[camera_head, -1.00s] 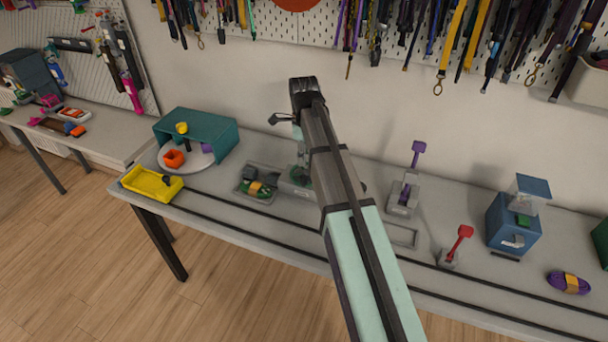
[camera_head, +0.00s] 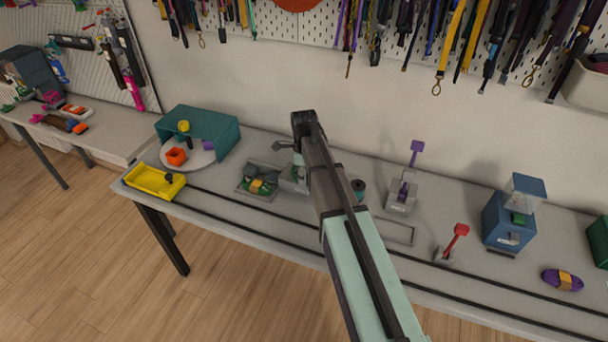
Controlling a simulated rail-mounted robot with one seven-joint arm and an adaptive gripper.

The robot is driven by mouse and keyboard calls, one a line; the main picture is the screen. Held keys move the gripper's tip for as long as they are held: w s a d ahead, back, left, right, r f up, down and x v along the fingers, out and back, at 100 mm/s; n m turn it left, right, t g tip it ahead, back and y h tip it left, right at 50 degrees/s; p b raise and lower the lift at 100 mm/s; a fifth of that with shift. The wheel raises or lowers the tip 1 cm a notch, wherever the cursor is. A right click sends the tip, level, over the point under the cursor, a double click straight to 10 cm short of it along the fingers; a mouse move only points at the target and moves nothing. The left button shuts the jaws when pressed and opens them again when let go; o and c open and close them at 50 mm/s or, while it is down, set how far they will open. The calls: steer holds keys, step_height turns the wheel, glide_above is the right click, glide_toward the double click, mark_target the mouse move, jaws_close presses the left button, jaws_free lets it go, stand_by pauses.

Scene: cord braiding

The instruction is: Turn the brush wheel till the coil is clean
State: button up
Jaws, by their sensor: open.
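My gripper (camera_head: 281,146) shows only in part at the far end of my arm, a dark finger jutting left above the bench; it is open and holds nothing that I can see. Below it, a grey box-like station (camera_head: 294,182) is partly covered by my arm; I cannot make out a brush wheel on it. A green coil with a yellow band (camera_head: 258,187) lies in a shallow grey tray (camera_head: 243,191) just left of the station. How clean it is cannot be told at this size. A dark round part (camera_head: 357,186) shows right of my arm.
A teal open housing (camera_head: 208,125) with a round plate and a yellow tray (camera_head: 152,181) stand at left. At right are a purple-handled lever (camera_head: 415,152), a red lever (camera_head: 459,232), a blue machine (camera_head: 509,222) and a purple coil (camera_head: 562,280). Dark rails run along the bench front.

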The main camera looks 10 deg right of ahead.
jaws_close()
